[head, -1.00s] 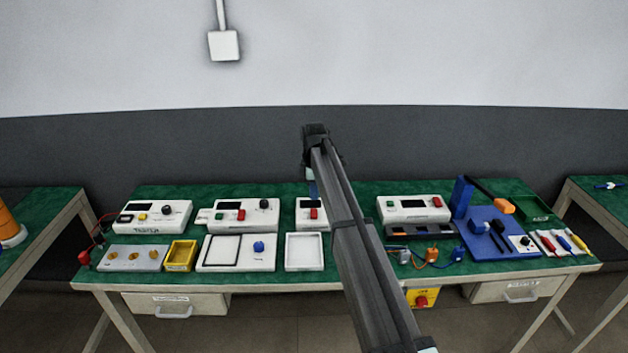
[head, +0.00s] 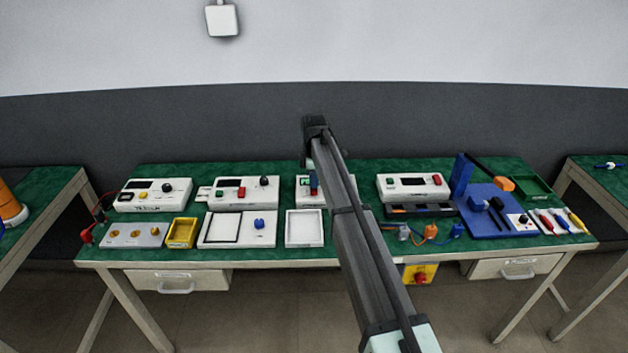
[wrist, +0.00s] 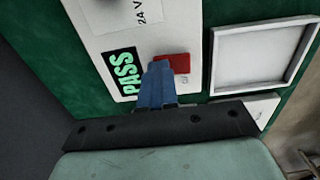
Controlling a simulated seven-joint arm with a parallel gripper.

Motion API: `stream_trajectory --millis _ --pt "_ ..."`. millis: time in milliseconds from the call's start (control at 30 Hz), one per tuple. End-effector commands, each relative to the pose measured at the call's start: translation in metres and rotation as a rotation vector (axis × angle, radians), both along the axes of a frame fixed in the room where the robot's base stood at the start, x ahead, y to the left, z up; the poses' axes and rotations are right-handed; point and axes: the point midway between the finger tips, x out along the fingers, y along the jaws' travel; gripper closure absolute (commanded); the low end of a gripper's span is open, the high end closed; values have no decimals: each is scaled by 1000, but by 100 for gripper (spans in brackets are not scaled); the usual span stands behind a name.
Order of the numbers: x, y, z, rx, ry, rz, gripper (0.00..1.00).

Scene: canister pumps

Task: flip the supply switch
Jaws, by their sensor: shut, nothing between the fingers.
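The supply box (head: 300,201) is a white unit at the back middle of the bench, marked 24 V in the wrist view (wrist: 108,18). Its red switch (wrist: 180,63) shows beside my fingertips, and in the head view it is a small red patch (head: 325,187). A display on the box reads PASS in green (wrist: 121,72). My gripper (wrist: 158,67) has blue fingers, shut and empty, over the box between the display and the red switch. It also shows in the head view (head: 313,190). The fingers partly cover the switch; I cannot tell whether they touch it.
A white tray (head: 290,243) lies in front of the box. Other white units stand left (head: 205,190) and right (head: 385,190). A yellow bin (head: 170,242) and a blue stand (head: 475,222) are further out. Bare green bench shows behind the box.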

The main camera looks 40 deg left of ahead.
Motion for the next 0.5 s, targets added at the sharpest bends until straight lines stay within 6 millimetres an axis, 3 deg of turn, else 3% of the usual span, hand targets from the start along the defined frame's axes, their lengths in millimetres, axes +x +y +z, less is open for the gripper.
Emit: stream_trajectory --millis 500 --pt "-9 -9 0 -5 4 0 100"
